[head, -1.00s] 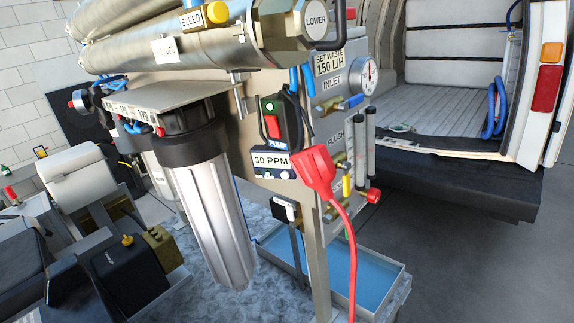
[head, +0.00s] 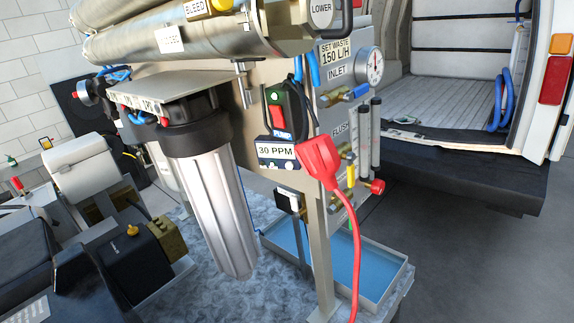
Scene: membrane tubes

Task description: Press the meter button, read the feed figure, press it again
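A plate reading "30 PPM" (head: 276,151) sits on a small dark box on the steel panel, just below the red rocker switch marked PUMP (head: 278,118).
A red plug (head: 320,162) with a red cable hangs in front of the panel, just right of the plate. A blue-bottomed tray (head: 386,272) lies below. An open van (head: 450,165) stands behind right, with open floor before it.

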